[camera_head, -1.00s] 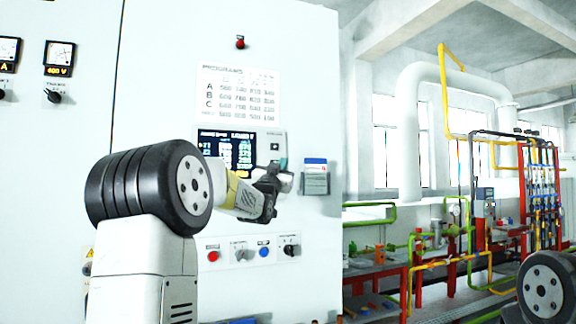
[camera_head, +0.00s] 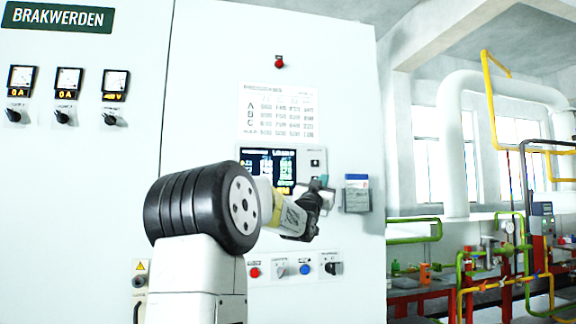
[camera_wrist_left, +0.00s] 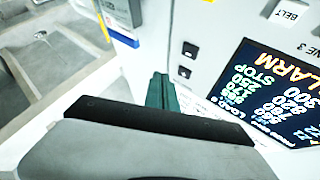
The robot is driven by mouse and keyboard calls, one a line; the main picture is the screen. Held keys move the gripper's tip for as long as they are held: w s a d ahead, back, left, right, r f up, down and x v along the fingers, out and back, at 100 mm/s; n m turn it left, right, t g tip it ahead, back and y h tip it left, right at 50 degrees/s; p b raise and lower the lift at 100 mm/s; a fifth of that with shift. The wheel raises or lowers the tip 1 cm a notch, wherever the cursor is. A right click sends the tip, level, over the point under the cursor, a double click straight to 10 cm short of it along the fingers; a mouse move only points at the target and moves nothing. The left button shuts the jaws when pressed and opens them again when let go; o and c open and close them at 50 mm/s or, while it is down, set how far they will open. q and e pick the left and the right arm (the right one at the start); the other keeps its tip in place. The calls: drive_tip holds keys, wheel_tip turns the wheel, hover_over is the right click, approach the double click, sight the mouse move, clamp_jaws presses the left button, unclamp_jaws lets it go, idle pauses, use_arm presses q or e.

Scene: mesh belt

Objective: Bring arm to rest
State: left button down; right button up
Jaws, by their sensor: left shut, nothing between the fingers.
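My left arm comes up from the bottom of the head view, with a black ribbed joint and a pale forearm. My left gripper (camera_head: 326,184) is dark with teal fingertips, in front of the right edge of the control panel's screen (camera_head: 262,166). It is shut and empty. In the left wrist view, the teal fingers (camera_wrist_left: 164,92) lie together beside the screen (camera_wrist_left: 272,92), which shows "ALARM" and "STOP". I cannot tell whether the fingertips touch the panel. My right arm and gripper are not in view.
The white cabinet (camera_head: 215,50) stands close in front of my arm. A card holder (camera_head: 357,196) is just right of the gripper, and a row of buttons (camera_head: 305,268) is below it. Coloured pipes (camera_head: 485,282) stand farther off at right.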

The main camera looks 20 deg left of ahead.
use_arm(q)
drive_tip(key=s+d+f+n+g, duration=0.1)
drive_tip(key=s+d+f+g, duration=0.2)
drive_tip(key=s+f+g, duration=0.5)
drive_tip(key=s+d+f+n+g, duration=0.1)
drive_tip(key=s+d+f+g, duration=0.3)
drive_tip(key=s+f, duration=2.3)
drive_tip(key=s+g, duration=0.5)
drive_tip(key=s, duration=0.2)
drive_tip(key=shift+d+f+n+h, duration=0.2)
drive_tip(key=shift+f+n+h, duration=0.1)
drive_tip(key=shift+f+n, duration=0.1)
